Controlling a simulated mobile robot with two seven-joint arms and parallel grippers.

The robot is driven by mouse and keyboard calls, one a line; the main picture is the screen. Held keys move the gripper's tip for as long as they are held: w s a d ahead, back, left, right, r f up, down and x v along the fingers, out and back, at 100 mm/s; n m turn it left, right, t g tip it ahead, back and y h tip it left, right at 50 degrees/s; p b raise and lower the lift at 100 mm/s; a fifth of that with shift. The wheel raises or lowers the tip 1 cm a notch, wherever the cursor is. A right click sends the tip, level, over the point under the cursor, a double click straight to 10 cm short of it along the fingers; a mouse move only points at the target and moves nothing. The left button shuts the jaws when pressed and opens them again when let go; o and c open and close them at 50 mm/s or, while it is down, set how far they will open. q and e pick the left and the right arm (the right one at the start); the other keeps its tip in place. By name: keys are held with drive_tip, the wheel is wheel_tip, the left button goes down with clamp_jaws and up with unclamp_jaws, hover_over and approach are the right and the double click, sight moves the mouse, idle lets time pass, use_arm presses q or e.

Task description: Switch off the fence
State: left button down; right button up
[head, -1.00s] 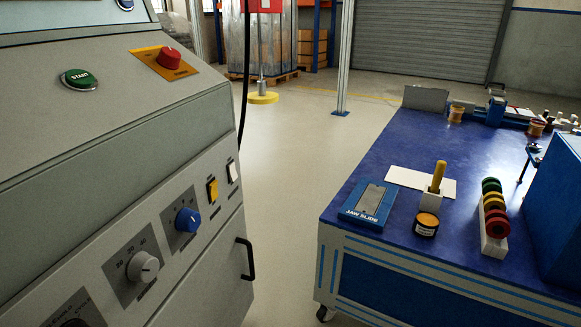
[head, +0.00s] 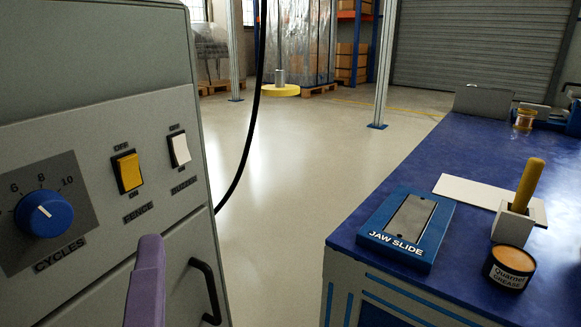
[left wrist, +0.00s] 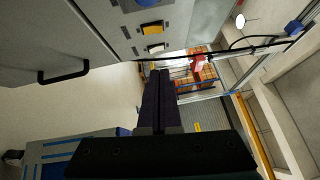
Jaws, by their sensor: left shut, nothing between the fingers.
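The yellow fence rocker switch (head: 129,172) is on the sloping grey panel at the left of the head view, with OFF above it and FENCE below. I cannot tell which way it is tipped. It also shows near the top of the left wrist view (left wrist: 151,28). My left gripper (head: 148,245) is a purple finger shape rising from the bottom edge, below the switch in the picture and apart from it. In the left wrist view its dark fingers (left wrist: 159,75) are together and empty. My right gripper is not in view.
A white buzzer switch (head: 180,149) is right of the fence switch, and a blue cycles knob (head: 43,213) is left of it. A black door handle (head: 206,290) sticks out below. A blue bench (head: 400,185) stands at right; open floor lies between.

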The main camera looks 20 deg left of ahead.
use_arm(q)
drive_tip(key=b, duration=0.2)
approach(139, 162)
drive_tip(key=w, duration=0.4)
drive_tip(key=shift+w+a+r, duration=0.1)
drive_tip(key=shift+w+a, duration=0.1)
drive_tip(key=shift+a, duration=0.4)
drive_tip(key=shift+w+a+r, duration=0.15)
drive_tip(key=shift+w+a, duration=0.05)
drive_tip(key=shift+a, duration=0.75)
drive_tip(key=shift+r, duration=0.1)
